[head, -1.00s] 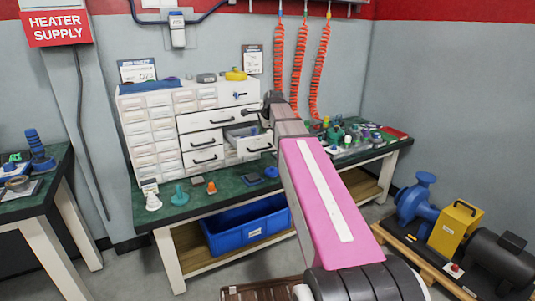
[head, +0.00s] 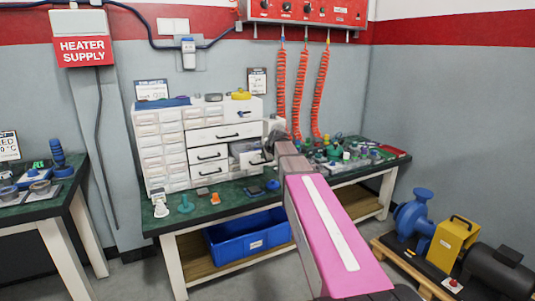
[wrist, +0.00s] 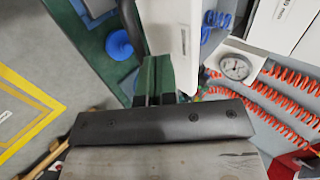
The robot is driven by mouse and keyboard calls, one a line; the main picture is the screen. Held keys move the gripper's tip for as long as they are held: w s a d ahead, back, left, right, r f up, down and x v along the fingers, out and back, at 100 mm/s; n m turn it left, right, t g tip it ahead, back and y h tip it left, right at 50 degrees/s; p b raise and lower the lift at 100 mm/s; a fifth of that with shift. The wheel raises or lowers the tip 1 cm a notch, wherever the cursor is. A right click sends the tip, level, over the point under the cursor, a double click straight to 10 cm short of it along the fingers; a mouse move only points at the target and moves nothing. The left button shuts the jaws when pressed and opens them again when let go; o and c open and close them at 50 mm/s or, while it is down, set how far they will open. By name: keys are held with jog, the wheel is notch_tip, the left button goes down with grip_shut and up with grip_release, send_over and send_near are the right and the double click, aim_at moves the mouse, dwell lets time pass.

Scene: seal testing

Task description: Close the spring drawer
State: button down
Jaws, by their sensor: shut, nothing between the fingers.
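The spring drawer (head: 250,148) is in the right column of the white drawer cabinet (head: 158,150) in the head view. It stands pulled out, its inside showing and a dark handle on its front. My gripper (wrist: 154,62) shows in the wrist view as dark green fingers, shut and empty. A white panel (wrist: 168,50), perhaps the drawer's front, is right beside the fingers; I cannot tell if they touch. In the head view my arm hides most of the gripper, which is close to the drawer's right side.
The green bench (head: 225,195) carries small parts in front of the cabinet and a cluster of fittings (head: 345,152) to the right. Orange coiled hoses (head: 300,95) hang behind my arm. A blue bin (head: 247,233) is under the bench. A gauge (wrist: 235,67) shows in the wrist view.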

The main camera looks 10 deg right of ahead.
aim_at(260, 160)
jog(key=x, duration=0.4)
jog(key=shift+w, duration=0.1)
jog(key=w+a, duration=0.2)
jog(key=w, duration=0.4)
jog(key=w+a, duration=0.1)
jog(key=w, duration=0.5)
jog(key=w+a, duration=0.2)
jog(key=w, duration=0.4)
jog(key=shift+a, duration=0.4)
jog(key=shift+w, duration=0.1)
jog(key=shift+r, duration=0.1)
